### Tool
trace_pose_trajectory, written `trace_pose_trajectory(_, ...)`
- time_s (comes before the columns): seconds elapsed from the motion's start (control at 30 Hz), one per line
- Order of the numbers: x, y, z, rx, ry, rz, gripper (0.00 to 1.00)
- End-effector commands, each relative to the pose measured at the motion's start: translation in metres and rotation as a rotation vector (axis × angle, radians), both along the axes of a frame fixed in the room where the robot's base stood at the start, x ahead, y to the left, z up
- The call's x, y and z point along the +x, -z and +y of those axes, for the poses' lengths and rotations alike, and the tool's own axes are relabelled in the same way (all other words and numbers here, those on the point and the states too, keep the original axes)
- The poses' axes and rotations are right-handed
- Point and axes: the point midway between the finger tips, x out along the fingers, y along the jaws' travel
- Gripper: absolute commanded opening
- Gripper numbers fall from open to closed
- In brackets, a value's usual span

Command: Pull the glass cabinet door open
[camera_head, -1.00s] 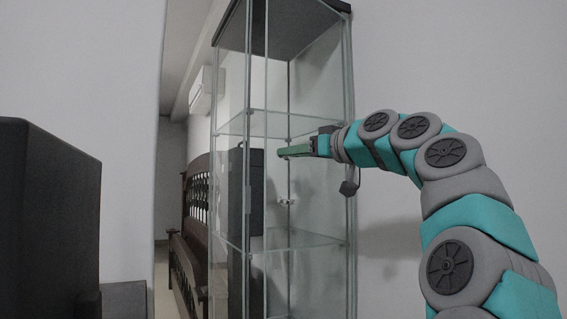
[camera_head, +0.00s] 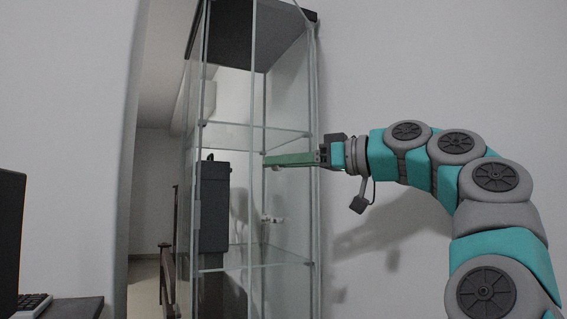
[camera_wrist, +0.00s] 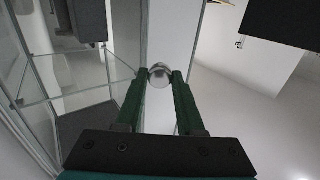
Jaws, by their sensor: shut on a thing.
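The tall glass cabinet (camera_head: 284,135) stands against the wall, with a dark top and clear shelves. A clear panel that looks like its door (camera_head: 227,100) is at the left; I cannot tell exactly how far it stands open. My gripper (camera_head: 267,159) reaches from the right at middle shelf height, its green fingers pointing left. In the wrist view, my gripper (camera_wrist: 159,82) is shut on a round metal knob (camera_wrist: 160,70), held between the fingertips. In the head view the knob is too small to make out.
A dark case (camera_head: 212,205) shows through the glass at the left. A dark monitor (camera_head: 10,240) and a keyboard (camera_head: 33,303) are at the lower left. A doorway (camera_head: 155,180) opens left of the cabinet. White wall lies behind my arm.

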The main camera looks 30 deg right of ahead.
Motion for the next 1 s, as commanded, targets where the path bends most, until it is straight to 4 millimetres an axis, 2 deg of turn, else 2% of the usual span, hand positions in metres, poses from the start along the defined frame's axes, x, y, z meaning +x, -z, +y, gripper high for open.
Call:
trace_pose_trajectory(0.17, 0.000, 0.000, 0.000, 0.001, 0.000, 0.001, 0.00)
trace_pose_trajectory(0.2, 0.000, 0.000, 0.000, 0.001, 0.000, 0.001, 0.40)
trace_pose_trajectory(0.43, 0.000, 0.000, 0.000, 0.000, 0.000, 0.000, 0.65)
trace_pose_trajectory(0.73, 0.000, -0.002, 0.000, 0.001, 0.001, -0.001, 0.65)
trace_pose_trajectory(1.0, 0.002, -0.017, 0.000, 0.001, 0.002, 0.000, 0.65)
